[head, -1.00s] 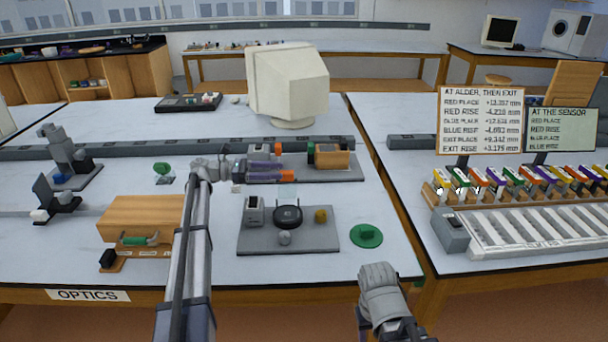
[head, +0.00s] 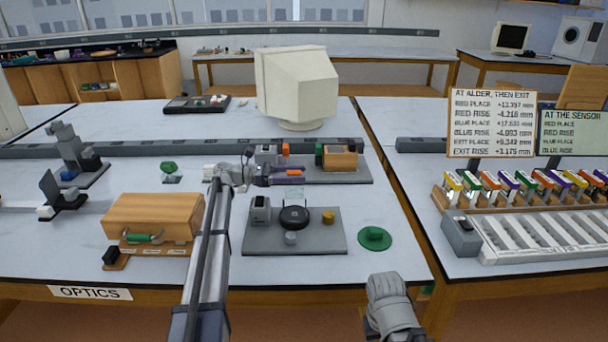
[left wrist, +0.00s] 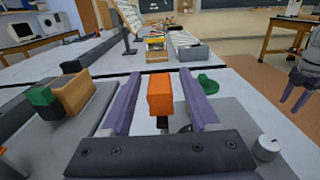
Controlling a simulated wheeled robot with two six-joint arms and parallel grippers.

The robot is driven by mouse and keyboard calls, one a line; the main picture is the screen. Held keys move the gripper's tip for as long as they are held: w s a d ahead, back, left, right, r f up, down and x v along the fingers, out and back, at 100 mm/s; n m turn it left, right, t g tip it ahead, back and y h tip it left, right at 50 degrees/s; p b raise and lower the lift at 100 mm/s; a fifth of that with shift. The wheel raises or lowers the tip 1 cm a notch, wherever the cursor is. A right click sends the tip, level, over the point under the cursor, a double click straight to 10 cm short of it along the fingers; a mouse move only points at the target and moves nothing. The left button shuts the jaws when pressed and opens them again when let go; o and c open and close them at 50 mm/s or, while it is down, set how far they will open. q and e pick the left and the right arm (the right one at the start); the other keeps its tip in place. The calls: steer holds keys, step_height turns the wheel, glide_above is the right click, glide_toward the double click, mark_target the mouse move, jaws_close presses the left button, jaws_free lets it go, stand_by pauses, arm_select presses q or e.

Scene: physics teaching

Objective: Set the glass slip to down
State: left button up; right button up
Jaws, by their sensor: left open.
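A small clear pane (head: 295,192), which may be the glass slip, stands behind the round black part (head: 293,217) on a grey plate. My left gripper (head: 289,175), with purple fingers, reaches in from the left behind the pane. In the left wrist view it is open (left wrist: 160,76), with an orange block (left wrist: 160,95) on a dark post showing between its fingers. I cannot see contact with either finger. My right gripper (left wrist: 294,97) shows at the right edge of the left wrist view with its two purple fingers apart; its fingers are hidden in the head view.
A wooden case (head: 152,217) stands left of my left arm. A green-and-wood block (head: 338,158) sits behind.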

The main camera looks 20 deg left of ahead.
arm_select(q)
steer(key=shift+x, duration=1.25)
steer(key=shift+c, duration=0.2)
jaws_close()
stand_by(0.4)
